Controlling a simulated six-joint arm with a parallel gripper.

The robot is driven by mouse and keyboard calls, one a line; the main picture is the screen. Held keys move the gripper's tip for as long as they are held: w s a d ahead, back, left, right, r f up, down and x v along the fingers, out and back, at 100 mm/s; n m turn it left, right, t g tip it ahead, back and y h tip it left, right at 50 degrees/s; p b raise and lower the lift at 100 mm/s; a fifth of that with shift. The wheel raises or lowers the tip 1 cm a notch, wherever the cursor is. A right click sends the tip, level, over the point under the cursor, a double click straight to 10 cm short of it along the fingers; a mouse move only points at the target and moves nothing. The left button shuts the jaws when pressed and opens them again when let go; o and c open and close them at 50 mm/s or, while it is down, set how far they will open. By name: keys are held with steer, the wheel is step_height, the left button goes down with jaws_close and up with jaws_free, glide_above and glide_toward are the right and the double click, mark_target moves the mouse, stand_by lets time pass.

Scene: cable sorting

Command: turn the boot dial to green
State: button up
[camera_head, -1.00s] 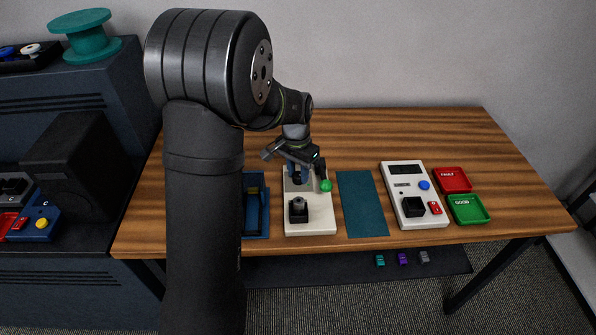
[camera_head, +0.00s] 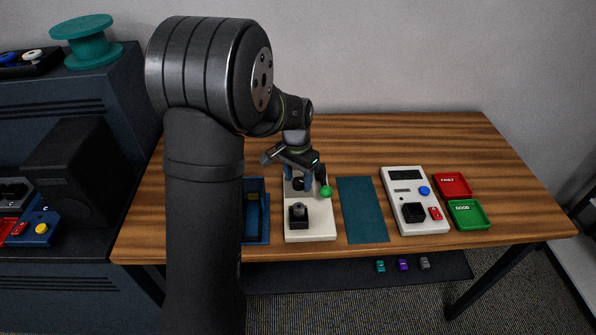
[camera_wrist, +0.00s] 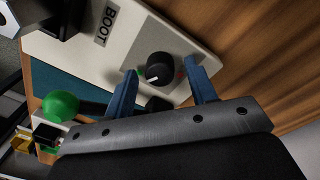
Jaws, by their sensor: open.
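The boot dial (camera_wrist: 160,68) is a round black knob with a white pointer mark, on a white panel (camera_wrist: 137,38) labelled BOOT, in the wrist view. Its pointer faces the lower left of that view. A little green shows by the left finger and a red mark (camera_wrist: 181,74) lies to the dial's right. My gripper (camera_wrist: 161,68) is open, with one blue finger on each side of the dial. I cannot tell whether the fingers touch it. In the head view, my gripper (camera_head: 298,178) is over the back of the white station (camera_head: 315,228), and it hides the dial.
A green ball knob (camera_head: 326,191) is close to my gripper's right; it also shows in the wrist view (camera_wrist: 60,105). A black block (camera_head: 298,215) stands at the station's front. A blue tray (camera_head: 264,227) lies left, a teal mat (camera_head: 361,210) right.

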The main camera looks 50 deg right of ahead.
mark_target(296, 179)
step_height(296, 179, up, 17)
steer(key=shift+w+r, duration=0.2)
steer(key=shift+w, duration=0.15)
stand_by(0.6)
steer(key=f, duration=1.7)
steer(key=shift+s+f, duration=0.25)
steer(key=shift+s, duration=0.1)
